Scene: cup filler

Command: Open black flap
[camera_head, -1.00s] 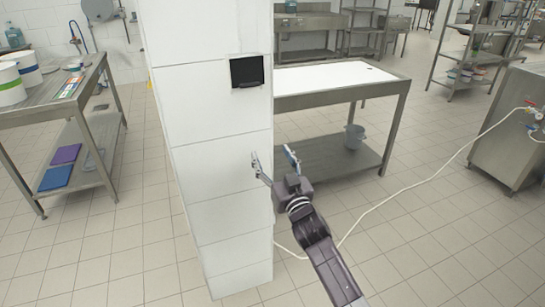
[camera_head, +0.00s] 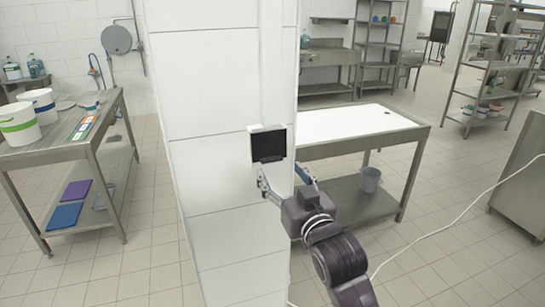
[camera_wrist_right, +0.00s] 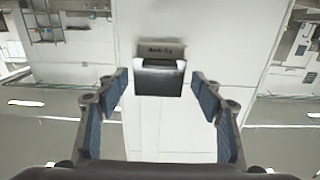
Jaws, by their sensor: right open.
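The black flap (camera_head: 267,144) is on a small white box fixed to the white tiled pillar, and it looks closed in the head view. In the right wrist view the black flap (camera_wrist_right: 160,78) shows straight ahead between the fingers, with a grey lip or strip along its top. My right gripper (camera_head: 286,178) is open just below the flap, in front of the pillar. In the right wrist view my right gripper (camera_wrist_right: 160,80) has its two blue-padded fingers spread on either side of the flap, with nothing between the pads. My left gripper is not in view.
The white pillar (camera_head: 215,190) stands in the middle. A steel table (camera_head: 360,123) with a grey bucket (camera_head: 370,180) on its shelf is behind it at right. Another table (camera_head: 60,150) with white buckets (camera_head: 18,125) is at left. A white hose (camera_head: 440,231) crosses the floor at right.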

